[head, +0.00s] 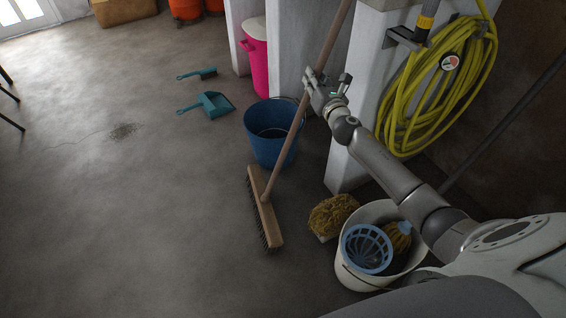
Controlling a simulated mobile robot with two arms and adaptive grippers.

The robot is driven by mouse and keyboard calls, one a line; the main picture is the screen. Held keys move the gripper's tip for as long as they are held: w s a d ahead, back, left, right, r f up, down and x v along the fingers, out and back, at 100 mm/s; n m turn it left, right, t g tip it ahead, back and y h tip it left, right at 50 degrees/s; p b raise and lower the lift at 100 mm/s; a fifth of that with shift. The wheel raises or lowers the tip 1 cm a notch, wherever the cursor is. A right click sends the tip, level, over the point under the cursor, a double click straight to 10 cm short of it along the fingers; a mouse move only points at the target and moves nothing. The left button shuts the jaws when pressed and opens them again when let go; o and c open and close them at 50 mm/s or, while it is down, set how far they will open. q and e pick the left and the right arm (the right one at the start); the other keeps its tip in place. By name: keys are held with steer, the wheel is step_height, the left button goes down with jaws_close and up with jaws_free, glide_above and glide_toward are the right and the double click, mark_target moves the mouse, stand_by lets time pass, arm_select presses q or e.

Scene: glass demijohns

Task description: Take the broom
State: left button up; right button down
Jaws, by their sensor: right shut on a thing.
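The broom has a long wooden handle (285,152) and a wooden head (265,208) with dark bristles. Its head is at the floor, and its handle leans up to the right, past the blue bucket and out of the top of the picture. I cannot tell whether the bristles touch the floor. My right gripper (316,88) is shut on the broom handle, high up near the white pillar. The fingers partly hide the handle there. My left gripper is not in view.
A blue bucket (266,138) stands behind the handle. A white mop bucket (354,277) with a blue basket and a sponge (333,213) are below my right arm. A yellow hose (391,117) hangs at the pillar (350,150). A teal dustpan (213,103) and brush (207,72) lie on the floor. Left floor is mostly clear.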

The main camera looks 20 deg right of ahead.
steer(key=shift+a+p, duration=0.3)
steer(key=shift+a, duration=0.5)
steer(key=shift+w+a+r+n+p, duration=0.1)
steer(key=shift+a+n+p, duration=0.05)
steer(key=shift+a, duration=0.2)
steer(key=shift+w+a+r+n+p, duration=0.1)
steer(key=shift+a+n+p, duration=0.05)
steer(key=shift+a, duration=0.65)
arm_select(q)
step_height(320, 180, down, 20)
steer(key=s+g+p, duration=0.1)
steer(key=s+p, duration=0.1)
steer(key=p, duration=0.3)
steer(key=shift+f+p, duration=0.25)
steer(key=shift+p, duration=0.15)
arm_select(e)
steer(key=w+a+r+n, duration=0.1)
steer(key=a+r, duration=0.1)
steer(key=a, duration=0.5)
steer(key=w+a+r+n, duration=0.1)
steer(key=a+r+n, duration=0.1)
steer(key=a, duration=0.5)
steer(key=shift+w, duration=0.25)
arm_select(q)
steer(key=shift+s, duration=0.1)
arm_select(e)
steer(key=shift+a, duration=0.1)
